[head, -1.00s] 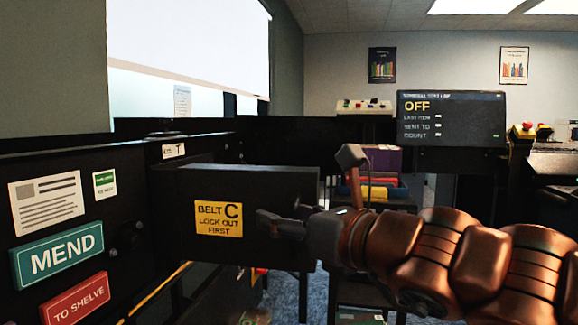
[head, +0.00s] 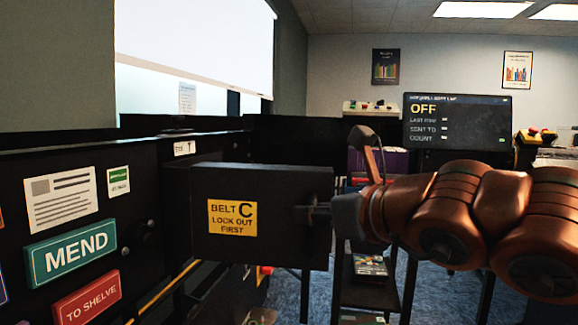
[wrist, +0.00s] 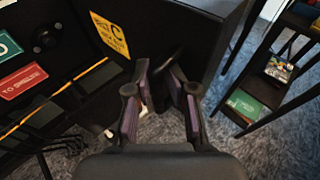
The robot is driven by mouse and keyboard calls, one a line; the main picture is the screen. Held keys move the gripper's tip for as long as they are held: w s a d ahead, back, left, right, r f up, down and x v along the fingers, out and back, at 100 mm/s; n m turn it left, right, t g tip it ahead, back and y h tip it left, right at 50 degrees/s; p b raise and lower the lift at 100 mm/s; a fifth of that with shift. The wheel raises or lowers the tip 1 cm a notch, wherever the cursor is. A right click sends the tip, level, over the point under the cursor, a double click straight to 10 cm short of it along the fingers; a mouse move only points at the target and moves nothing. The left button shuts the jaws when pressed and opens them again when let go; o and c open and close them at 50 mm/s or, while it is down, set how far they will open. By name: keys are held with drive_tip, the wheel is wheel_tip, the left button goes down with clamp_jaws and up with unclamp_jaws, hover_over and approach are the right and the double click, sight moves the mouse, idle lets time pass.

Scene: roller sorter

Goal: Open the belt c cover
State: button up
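The belt C cover (head: 282,252) is a dark box-like panel with a yellow "BELT C LOCK OUT FIRST" label (head: 232,217). It stands out from the sorter's side, in the middle of the head view. Its label also shows at the top of the wrist view (wrist: 109,35). My gripper (head: 316,210) is at the cover's right edge, right of the label. In the wrist view my gripper (wrist: 158,72) has its two purple-padded fingers apart. A dark, narrow part shows near the fingertips; whether they touch it I cannot tell.
The sorter's dark side carries a teal MEND sign (head: 71,254) and a red TO SHELVE sign (head: 88,298). A monitor (head: 457,122) reading OFF stands behind my arm. A dark shelf cart (wrist: 250,105) stands at the right. Carpet is open between cart and cover.

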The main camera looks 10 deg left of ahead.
wheel_tip(320, 180, up, 10)
drive_tip(key=s+n+t+y, duration=0.1)
drive_tip(key=s+y, duration=0.1)
drive_tip(key=y, duration=0.2)
drive_tip(key=d+f+h, duration=0.1)
drive_tip(key=f, duration=0.1)
drive_tip(key=w+d+f+m+h, duration=0.1)
drive_tip(key=f, duration=0.1)
drive_tip(key=w+d+f+h, duration=0.1)
drive_tip(key=f, duration=0.2)
drive_tip(key=shift+d+g+h, duration=0.3)
drive_tip(key=shift+d, duration=0.05)
drive_tip(key=s+d+f+p, duration=0.1)
drive_tip(key=s+f+p, duration=0.1)
drive_tip(key=s, duration=0.7)
drive_tip(key=shift+s+g, duration=0.3)
drive_tip(key=shift+d+p, duration=0.1)
drive_tip(key=shift+p, duration=0.25)
